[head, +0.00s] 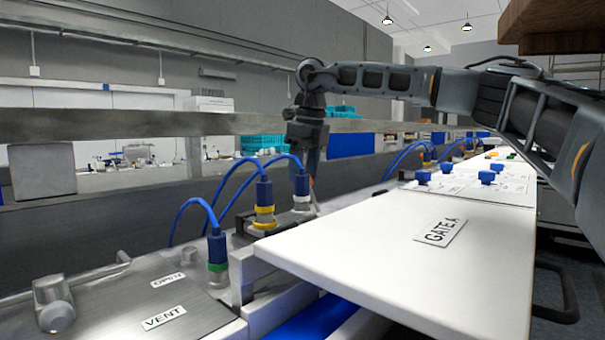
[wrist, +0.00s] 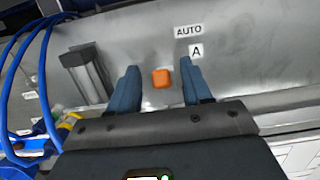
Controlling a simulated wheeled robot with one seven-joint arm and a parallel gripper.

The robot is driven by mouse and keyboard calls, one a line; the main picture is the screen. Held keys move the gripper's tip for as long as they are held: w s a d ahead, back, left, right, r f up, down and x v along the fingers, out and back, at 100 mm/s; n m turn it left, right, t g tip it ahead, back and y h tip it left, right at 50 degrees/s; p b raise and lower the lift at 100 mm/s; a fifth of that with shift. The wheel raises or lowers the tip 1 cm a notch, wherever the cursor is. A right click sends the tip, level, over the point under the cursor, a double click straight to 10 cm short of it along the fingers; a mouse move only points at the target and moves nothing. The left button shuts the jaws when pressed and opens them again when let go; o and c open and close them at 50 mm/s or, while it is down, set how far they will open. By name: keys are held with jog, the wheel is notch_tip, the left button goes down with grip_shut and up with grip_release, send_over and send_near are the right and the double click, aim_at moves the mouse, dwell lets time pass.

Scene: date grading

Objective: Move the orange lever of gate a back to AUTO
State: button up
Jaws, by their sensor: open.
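The orange lever (wrist: 161,78) of gate a shows in the wrist view as a small orange block on a grey metal panel (wrist: 235,40). An AUTO label (wrist: 188,31) and an A label (wrist: 196,51) are on the panel, up and to the right of the lever. My gripper (wrist: 160,76) is open, with one blue finger on each side of the lever. I cannot tell whether either finger touches it. In the head view my gripper (head: 307,190) points down beside the blue-cabled connectors, and the lever is mostly hidden there.
A white board labelled GATE A (head: 375,255) lies right of my gripper. Blue-cabled connectors with yellow (head: 264,212) and green (head: 217,262) rings stand close on the left. A metal cover marked VENT and OPEN (head: 120,300) is at front left. A grey rail (head: 180,124) runs behind.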

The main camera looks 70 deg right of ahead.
jog(key=r, duration=0.1)
jog(key=r+p, duration=0.1)
jog(key=r, duration=0.1)
jog(key=r+p, duration=0.1)
jog(key=r, duration=0.1)
jog(key=shift+s+a+r, duration=0.15)
jog(key=shift+s+r, duration=0.1)
jog(key=shift+s, duration=0.15)
